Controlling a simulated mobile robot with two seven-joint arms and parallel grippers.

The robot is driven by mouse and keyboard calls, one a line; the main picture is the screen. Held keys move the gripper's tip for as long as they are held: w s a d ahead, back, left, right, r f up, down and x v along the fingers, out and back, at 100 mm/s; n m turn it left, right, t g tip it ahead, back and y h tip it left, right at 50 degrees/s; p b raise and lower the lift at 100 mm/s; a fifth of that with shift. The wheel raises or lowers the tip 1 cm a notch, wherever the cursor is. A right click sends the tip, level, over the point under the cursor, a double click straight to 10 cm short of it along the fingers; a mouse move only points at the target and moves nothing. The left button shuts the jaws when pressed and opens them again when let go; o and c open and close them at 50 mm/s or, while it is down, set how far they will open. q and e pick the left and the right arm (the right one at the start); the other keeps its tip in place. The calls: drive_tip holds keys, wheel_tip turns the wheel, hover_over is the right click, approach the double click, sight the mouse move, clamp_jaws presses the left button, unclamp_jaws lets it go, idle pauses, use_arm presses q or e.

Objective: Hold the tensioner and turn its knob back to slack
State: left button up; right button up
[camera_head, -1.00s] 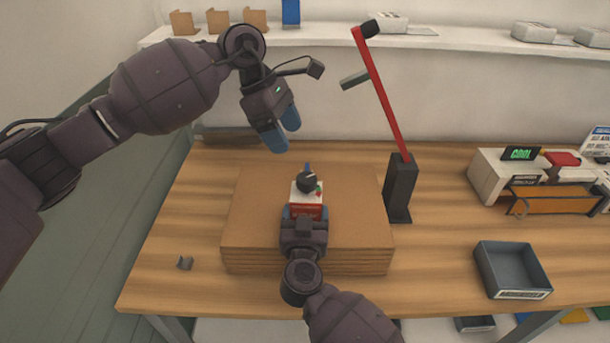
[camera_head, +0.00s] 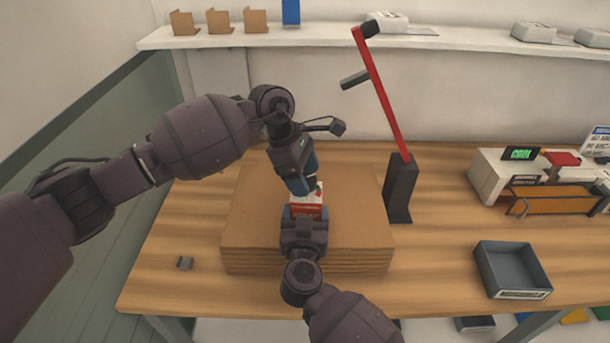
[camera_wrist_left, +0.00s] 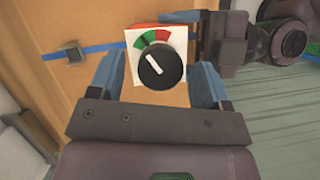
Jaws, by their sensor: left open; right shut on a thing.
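The tensioner (camera_head: 306,207) is a small white and red box on the brown cardboard stack (camera_head: 350,230). My right gripper (camera_head: 304,212) is shut on it from the near side. In the left wrist view the tensioner (camera_wrist_left: 179,42) has a round black knob (camera_wrist_left: 160,69) with a white pointer line, and a green, dark and red scale above it. The pointer tilts to the upper left, toward the green part. My left gripper (camera_wrist_left: 165,85) is open, its blue fingers on either side of the knob and apart from it. In the head view my left gripper (camera_head: 302,186) hides the knob.
A blue strap (camera_wrist_left: 95,49) runs across the cardboard. A red lever on a dark post (camera_head: 402,190) stands right of the stack. A grey tray (camera_head: 513,270) and a white machine (camera_head: 490,178) are further right.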

use_arm(q)
drive_tip(key=shift+d+f, duration=0.1)
drive_tip(key=shift+f, duration=0.1)
use_arm(e)
drive_tip(key=shift+r, duration=0.1)
use_arm(q)
drive_tip(key=c, duration=0.9)
